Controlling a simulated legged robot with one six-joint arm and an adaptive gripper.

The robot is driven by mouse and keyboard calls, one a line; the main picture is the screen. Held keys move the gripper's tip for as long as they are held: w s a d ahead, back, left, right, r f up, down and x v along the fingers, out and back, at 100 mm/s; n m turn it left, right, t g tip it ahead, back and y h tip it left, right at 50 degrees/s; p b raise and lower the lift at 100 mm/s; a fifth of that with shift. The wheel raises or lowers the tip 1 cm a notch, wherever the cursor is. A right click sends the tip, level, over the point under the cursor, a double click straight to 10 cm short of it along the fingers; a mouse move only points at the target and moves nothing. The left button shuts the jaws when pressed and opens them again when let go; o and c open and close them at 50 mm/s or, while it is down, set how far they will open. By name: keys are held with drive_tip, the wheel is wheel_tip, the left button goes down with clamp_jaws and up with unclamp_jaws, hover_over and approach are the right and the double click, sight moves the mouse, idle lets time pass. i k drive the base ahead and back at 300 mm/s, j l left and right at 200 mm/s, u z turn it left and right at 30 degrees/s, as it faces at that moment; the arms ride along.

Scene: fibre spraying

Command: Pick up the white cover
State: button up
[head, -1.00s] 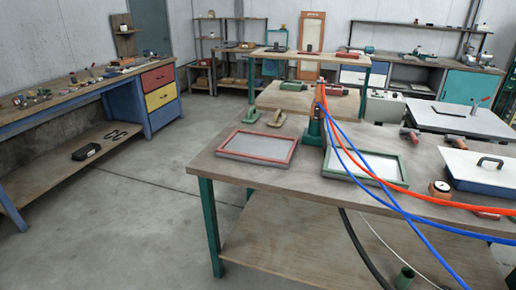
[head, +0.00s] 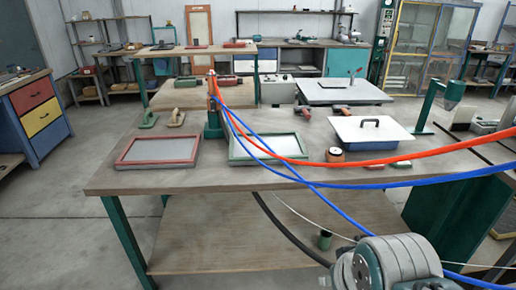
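The white cover (head: 362,129) has a dark handle on top. It lies on a blue tray (head: 378,152) at the right part of the wooden workbench. My arm shows at the bottom right of the head view, low in front of the bench. My gripper cannot be made out there, so its opening does not show. Nothing of mine touches the cover.
Red and blue hoses (head: 345,165) cross in front of the tray. A red frame (head: 158,150) and a green frame (head: 266,149) lie to the left on the bench (head: 215,180). A round brown-and-white item (head: 336,155) sits near the tray's left corner. A green stand (head: 428,105) is right of it.

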sight(350, 129)
drive_tip(key=i+l, duration=0.6)
drive_tip(key=l, duration=0.15)
drive_tip(key=i+l, duration=0.6)
drive_tip(key=l, duration=0.15)
drive_tip(key=i+l, duration=0.65)
drive_tip(key=l, duration=0.1)
